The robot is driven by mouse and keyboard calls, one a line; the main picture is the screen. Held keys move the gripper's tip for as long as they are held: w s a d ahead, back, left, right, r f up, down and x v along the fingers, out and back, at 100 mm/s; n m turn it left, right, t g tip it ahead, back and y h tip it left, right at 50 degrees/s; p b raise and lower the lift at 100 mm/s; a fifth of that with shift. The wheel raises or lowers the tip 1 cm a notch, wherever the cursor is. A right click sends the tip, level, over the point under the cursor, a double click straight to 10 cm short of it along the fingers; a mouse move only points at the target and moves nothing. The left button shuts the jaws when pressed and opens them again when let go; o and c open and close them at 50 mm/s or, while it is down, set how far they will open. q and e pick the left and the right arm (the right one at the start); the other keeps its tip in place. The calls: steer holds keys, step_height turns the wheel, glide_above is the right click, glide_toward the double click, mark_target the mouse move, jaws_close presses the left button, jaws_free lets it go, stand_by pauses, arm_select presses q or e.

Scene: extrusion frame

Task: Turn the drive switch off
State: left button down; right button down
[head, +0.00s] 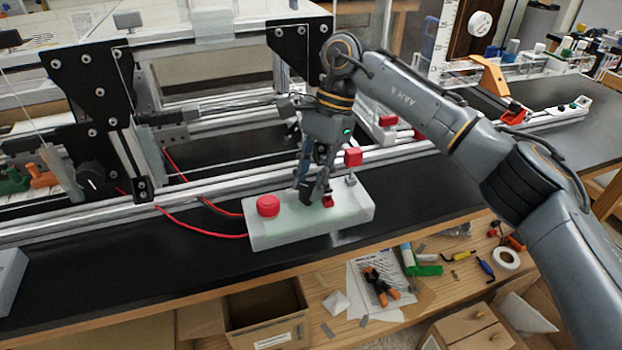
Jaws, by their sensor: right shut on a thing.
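A pale control box (350,212) lies on the black bench top. A round red button (268,205) stands on its left end. A small red switch (328,201) sits further right on its top, partly hidden by my fingers. My right gripper (314,193) points down over the box and is shut on this red switch. Which way the switch is set cannot be made out. My left gripper is not in view.
A red block on a post (353,157) stands just right of my right gripper. Red cables (205,229) run left from the box. Aluminium rails (70,218) and black plates lie behind.

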steer(key=shift+n, duration=0.3)
steer(key=c, duration=1)
jaws_free()
steer(key=v, duration=1.2)
steer(key=shift+a, duration=0.15)
